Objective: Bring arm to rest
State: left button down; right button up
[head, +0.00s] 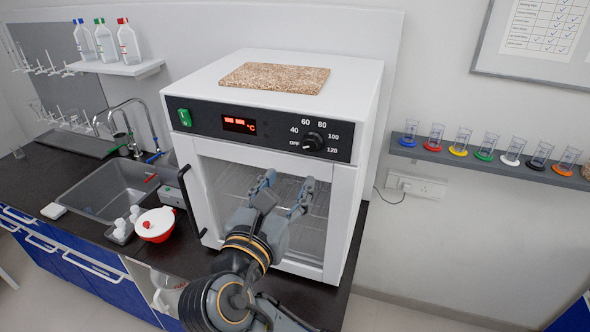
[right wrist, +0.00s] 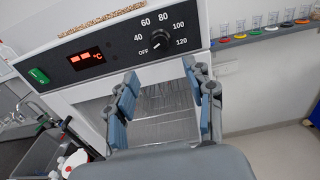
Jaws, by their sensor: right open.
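My right gripper (head: 286,192) is open and empty in front of the glass door of a white oven (head: 340,200). Its two blue-padded fingers are spread apart. In the right wrist view, the open fingers (right wrist: 162,102) frame the oven window (right wrist: 165,110) and its wire racks. The oven's control panel (head: 265,130) has a green switch, a red lit display and a black dial. A black door handle (head: 191,205) is on the left of the door. My left gripper is not in view.
A sink (head: 115,190) with a tap lies to the left. A cork-like board (head: 275,77) lies on top. A wall shelf (head: 480,162) at right holds several glass beakers.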

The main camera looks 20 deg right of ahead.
jog(key=shift+s+a, duration=0.15)
jog(key=shift+s, duration=0.15)
jog(key=shift+f, duration=0.1)
